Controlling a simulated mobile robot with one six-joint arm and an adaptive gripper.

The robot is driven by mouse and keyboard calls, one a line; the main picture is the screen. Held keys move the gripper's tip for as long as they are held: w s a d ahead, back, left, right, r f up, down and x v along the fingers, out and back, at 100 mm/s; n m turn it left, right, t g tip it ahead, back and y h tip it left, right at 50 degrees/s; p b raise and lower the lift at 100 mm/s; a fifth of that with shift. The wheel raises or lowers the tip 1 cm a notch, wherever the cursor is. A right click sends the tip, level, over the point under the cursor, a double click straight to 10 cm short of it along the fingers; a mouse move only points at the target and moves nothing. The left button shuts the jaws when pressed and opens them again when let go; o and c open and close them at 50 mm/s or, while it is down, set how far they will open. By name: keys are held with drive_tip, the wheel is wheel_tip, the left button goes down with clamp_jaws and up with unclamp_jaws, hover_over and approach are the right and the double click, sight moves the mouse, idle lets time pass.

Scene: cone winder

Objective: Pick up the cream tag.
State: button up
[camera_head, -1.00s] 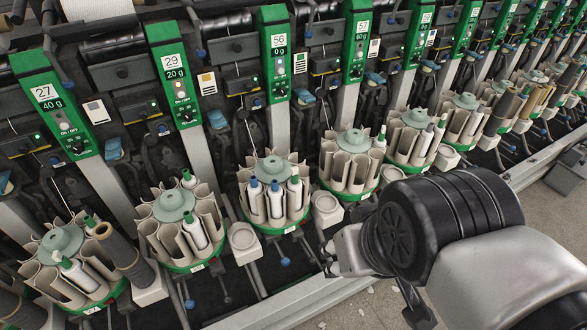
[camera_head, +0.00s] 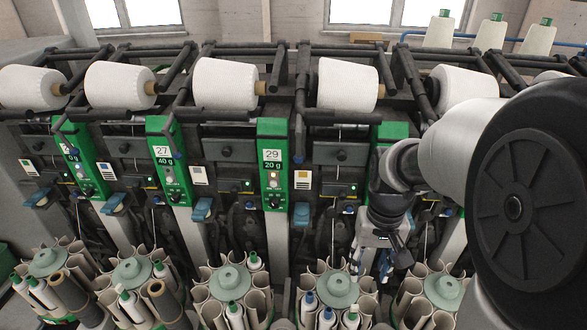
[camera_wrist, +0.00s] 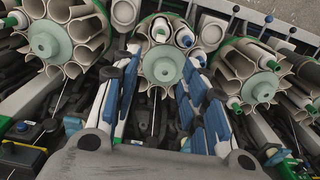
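Several small pale cards hang on the machine front beside the green panels. One with a yellow mark (camera_head: 303,179) is right of panel 29, another pale card (camera_head: 199,175) is right of panel 27, and a third (camera_head: 104,171) is farther left. I cannot tell which is the cream tag. My gripper (camera_head: 371,268) is right of and below the yellow-marked card, in front of the machine, pointing down. In the wrist view its two blue-and-white fingers (camera_wrist: 162,62) stand apart with nothing held between them. No card shows clearly there.
Round bobbin magazines (camera_head: 229,278) line the lower front, one (camera_wrist: 162,65) showing between my fingertips in the wrist view. Large white yarn cones (camera_head: 224,83) sit along the top. Dark bars and levers stick out between stations. My arm covers the right side of the head view.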

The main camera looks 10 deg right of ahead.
drive_tip(key=b, duration=0.4)
hover_over(355, 308)
wheel_tip(355, 308, down, 11)
drive_tip(key=shift+f+b, duration=1.5)
drive_tip(key=shift+f, duration=1.75)
drive_tip(key=shift+c, duration=0.2)
drive_tip(key=c, duration=0.7)
